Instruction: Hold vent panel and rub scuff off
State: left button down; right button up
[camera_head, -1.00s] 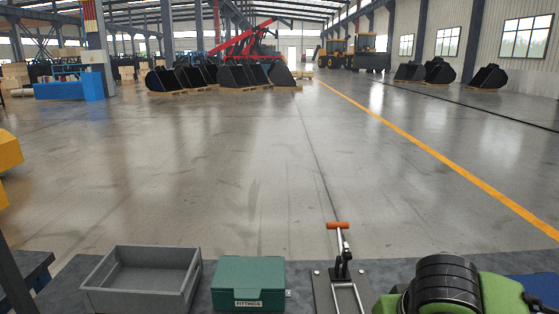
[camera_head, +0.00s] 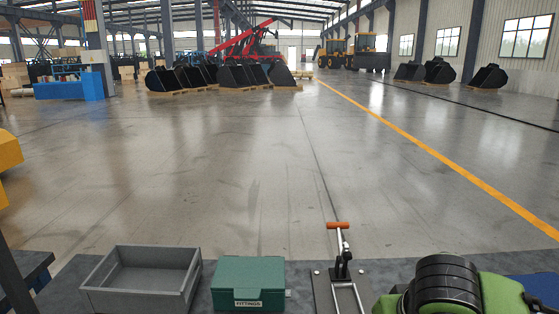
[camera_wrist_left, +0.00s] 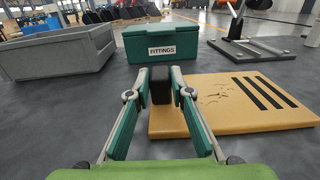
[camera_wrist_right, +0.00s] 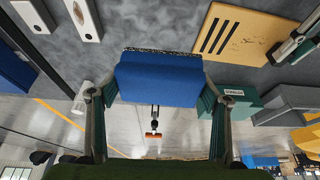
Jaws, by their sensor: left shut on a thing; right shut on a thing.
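The vent panel (camera_wrist_left: 235,118) is a flat yellow-orange plate with several black slots at one end and a patch of dark scuff marks (camera_wrist_left: 224,95) beside them. It lies low over the grey worktop and also shows in the right wrist view (camera_wrist_right: 262,27). My left gripper (camera_wrist_left: 160,86) is shut at the panel's edge, with a dark piece between its fingertips; the exact contact is hidden. My right gripper (camera_wrist_right: 158,86) is shut on a blue block (camera_wrist_right: 158,78) with a speckled grey face. The block is apart from the panel. Neither gripper's fingers show in the head view.
A grey open bin (camera_head: 145,278) and a green FITTINGS box (camera_head: 248,282) stand at the worktop's far side. A toggle clamp with an orange handle (camera_head: 338,225) is right of the box. Bare worktop (camera_wrist_left: 75,115) lies left of the panel.

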pick_arm(q)
jog(key=c, duration=1.7)
grip_release()
jog(key=shift+s, duration=0.1)
jog(key=shift+s, duration=0.45)
pick_arm(e)
jog(key=shift+f, duration=0.15)
pick_arm(q)
jog(key=shift+s, duration=0.35)
jog(key=shift+w, duration=0.15)
